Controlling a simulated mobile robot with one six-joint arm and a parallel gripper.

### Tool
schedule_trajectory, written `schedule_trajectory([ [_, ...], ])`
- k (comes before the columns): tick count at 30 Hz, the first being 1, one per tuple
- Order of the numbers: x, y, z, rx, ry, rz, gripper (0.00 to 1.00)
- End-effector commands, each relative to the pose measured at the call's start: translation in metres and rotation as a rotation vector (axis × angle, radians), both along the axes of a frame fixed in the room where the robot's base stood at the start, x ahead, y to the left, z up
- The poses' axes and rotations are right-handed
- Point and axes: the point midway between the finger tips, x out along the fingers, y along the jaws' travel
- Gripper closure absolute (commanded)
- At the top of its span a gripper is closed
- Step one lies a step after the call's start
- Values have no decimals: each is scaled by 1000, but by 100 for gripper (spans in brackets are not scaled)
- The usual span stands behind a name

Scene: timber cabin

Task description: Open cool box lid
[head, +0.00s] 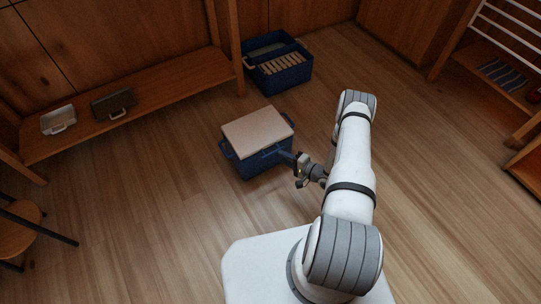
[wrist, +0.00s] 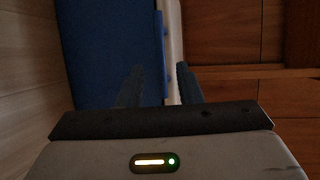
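The cool box (head: 262,164) is a blue box on the floor with a pale beige lid (head: 258,131) lying flat and shut on top. In the wrist view its blue wall (wrist: 105,50) fills the upper left, with the pale lid edge (wrist: 172,45) beside it. My gripper (head: 283,155) is at the box's right front side, close to the lid's edge. In the wrist view my gripper (wrist: 157,85) has its two fingers apart, one over the blue wall and one beside the lid edge. I cannot tell whether either finger touches.
An open blue crate (head: 283,77) with pale items stands behind the box. A low wooden shelf (head: 150,108) at left holds a white tray (head: 58,120) and a dark tray (head: 114,103). A stool (head: 18,228) stands front left. The floor around the box is clear.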

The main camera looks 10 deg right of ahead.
Motion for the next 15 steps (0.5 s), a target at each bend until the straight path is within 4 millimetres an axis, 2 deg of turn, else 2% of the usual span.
schedule_trajectory([
  [6, 27, 24, -8, 0, -2, 5, 68],
  [15, 40, 35, -9, 2, 0, 1, 68],
])
